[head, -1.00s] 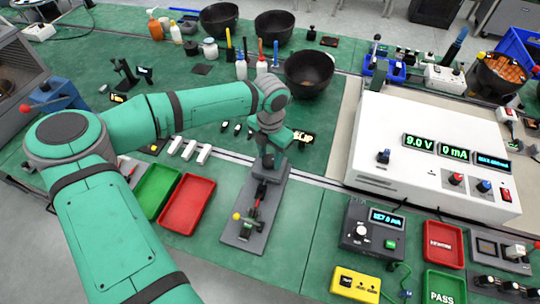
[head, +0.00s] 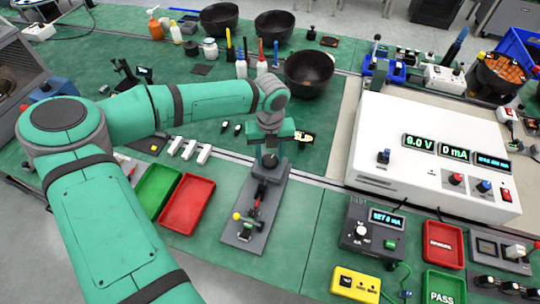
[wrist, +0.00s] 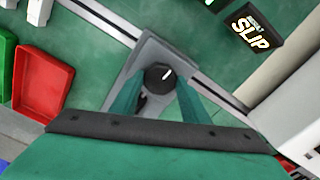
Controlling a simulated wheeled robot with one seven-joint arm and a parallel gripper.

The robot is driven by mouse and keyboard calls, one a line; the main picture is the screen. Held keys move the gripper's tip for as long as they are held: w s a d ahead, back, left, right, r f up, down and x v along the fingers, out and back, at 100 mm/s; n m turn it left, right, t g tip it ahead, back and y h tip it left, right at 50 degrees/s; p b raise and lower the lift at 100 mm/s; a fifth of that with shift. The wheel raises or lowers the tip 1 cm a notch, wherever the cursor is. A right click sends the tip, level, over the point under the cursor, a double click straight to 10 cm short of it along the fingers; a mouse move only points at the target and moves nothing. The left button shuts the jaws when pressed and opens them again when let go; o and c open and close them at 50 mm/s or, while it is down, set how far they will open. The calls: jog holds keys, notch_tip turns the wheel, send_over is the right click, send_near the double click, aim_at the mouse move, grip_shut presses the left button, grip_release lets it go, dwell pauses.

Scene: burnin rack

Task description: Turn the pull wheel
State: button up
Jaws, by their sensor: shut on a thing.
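The pull wheel (wrist: 158,75) is a small round black knob with a white mark, at the far end of a grey fixture (head: 243,228) on the green bench mat. In the wrist view its mark points to the upper right. My gripper (wrist: 157,84) is over it, one green finger on each side, shut on the wheel. In the head view the wheel (head: 270,161) shows just below my gripper (head: 270,152). Part of the fixture is hidden behind the gripper in the wrist view.
A red tray (head: 188,204) and a green tray (head: 157,192) lie left of the fixture. A white power supply (head: 395,135) stands to the right, with a dark meter box (head: 372,232) in front. A black bowl (head: 309,73) stands behind.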

aim_at(271, 159)
jog(key=shift+w+d+r+n, duration=0.1)
jog(key=shift+w+n, duration=0.05)
jog(key=shift+n, duration=0.45)
jog(key=o, duration=1.1)
jog(key=shift+c, duration=0.2)
notch_tip(271, 159, up, 11)
jog(key=shift+f, duration=0.2)
